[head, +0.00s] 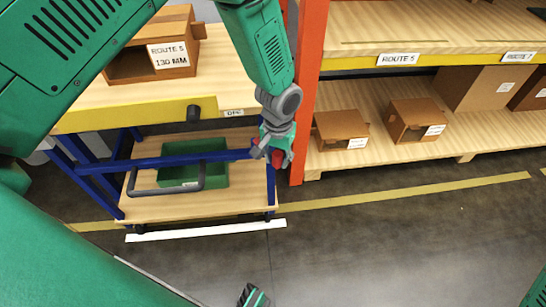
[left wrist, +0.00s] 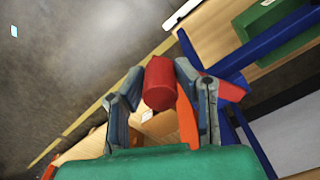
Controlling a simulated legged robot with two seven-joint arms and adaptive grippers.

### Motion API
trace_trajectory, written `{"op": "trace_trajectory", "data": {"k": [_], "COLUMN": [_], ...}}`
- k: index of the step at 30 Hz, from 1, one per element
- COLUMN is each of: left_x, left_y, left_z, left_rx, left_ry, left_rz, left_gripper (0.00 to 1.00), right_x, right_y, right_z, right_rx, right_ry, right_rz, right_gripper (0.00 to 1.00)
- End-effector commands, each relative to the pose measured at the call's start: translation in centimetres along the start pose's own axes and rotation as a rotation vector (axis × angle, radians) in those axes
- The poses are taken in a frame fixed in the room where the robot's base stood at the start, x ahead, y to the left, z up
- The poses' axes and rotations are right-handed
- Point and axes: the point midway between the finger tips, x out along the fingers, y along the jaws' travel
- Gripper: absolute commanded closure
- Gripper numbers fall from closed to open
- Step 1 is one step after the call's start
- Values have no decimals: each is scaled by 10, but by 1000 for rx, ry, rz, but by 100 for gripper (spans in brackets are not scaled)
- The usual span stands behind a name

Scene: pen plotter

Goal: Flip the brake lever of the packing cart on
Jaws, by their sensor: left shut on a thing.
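The packing cart (head: 200,207) has a blue frame, wooden decks and a yellow front edge. A small label (head: 232,112), hard to read, is on the front edge near its right end. My left gripper (head: 271,152) points down at the cart's right front corner, beside the orange post. It is shut on a red cylindrical knob (left wrist: 159,84), which I take as the brake lever's handle. The knob (head: 278,157) is partly covered by the fingers in the head view. The rest of the lever is mostly hidden. My right gripper does not show clearly.
An open cardboard box (head: 158,62) stands on the cart's top, and a green bin (head: 210,155) on its lower deck. An orange rack post (head: 309,90) is close to my gripper's right. Rack shelves hold more boxes (head: 416,119). The floor (head: 400,240) in front is clear.

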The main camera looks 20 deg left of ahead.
Motion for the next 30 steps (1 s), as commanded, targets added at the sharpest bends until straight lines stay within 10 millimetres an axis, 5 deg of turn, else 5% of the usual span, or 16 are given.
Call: {"op": "trace_trajectory", "data": {"k": [17, 18, 20, 30], "left_x": [-1, -1, -1, -2], "left_y": [3, 3, 3, 2], "left_z": [-6, -6, -6, -4], "left_rx": [-37, -37, -37, -36], "left_ry": [6, 6, 6, 2], "left_rz": [3, 3, 3, 1], "left_gripper": [100, 71, 54, 54], "right_x": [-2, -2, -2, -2], "right_y": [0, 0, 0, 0], "right_z": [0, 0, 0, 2], "right_rx": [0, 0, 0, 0], "right_ry": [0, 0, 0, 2], "right_rz": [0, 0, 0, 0], "right_gripper": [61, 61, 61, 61]}}
